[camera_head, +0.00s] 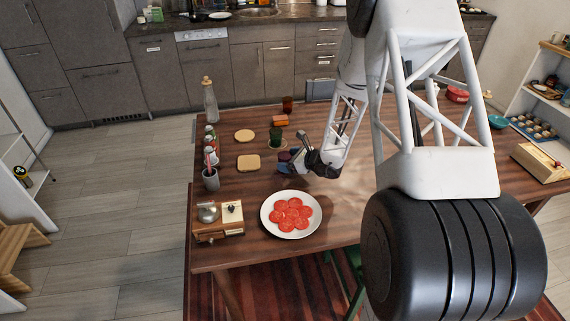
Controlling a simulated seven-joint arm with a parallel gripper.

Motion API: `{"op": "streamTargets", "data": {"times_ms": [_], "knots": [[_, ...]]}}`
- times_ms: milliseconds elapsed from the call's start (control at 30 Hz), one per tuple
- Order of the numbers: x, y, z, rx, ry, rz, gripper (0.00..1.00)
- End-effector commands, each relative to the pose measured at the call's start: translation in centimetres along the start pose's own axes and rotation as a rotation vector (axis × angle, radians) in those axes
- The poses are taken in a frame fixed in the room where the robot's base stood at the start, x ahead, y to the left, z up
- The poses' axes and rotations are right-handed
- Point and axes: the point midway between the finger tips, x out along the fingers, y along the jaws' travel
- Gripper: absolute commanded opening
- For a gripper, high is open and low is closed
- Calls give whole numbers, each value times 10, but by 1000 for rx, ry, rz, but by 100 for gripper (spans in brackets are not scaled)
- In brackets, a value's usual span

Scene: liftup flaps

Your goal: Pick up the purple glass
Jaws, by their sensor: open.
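A small dark purple object (284,156), which looks like the purple glass, stands on the wooden table (345,205) near its middle. My gripper (291,162) reaches in from the right, low over the table, with its fingers pointing left. The fingers are open and right at the purple glass, partly hiding it. At this size I cannot tell whether the glass is between the fingers or just beside them, or whether they touch it.
A dark green glass (275,137) stands just behind. A white plate of red slices (290,214) lies in front. A coffee grinder (208,211), grey cup (211,179), several bottles (210,143) and a tall bottle (210,100) line the left side. Boards (248,163) lie nearby.

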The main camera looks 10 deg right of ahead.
Motion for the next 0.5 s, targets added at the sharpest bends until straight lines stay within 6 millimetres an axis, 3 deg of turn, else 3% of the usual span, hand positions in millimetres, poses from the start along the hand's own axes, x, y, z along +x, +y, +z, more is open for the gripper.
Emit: {"op": "streamTargets", "data": {"times_ms": [200, 500], "knots": [[19, 0, 0, 0, 0, 1, 87], [22, 0, 0, 0, 0, 0, 87]]}}
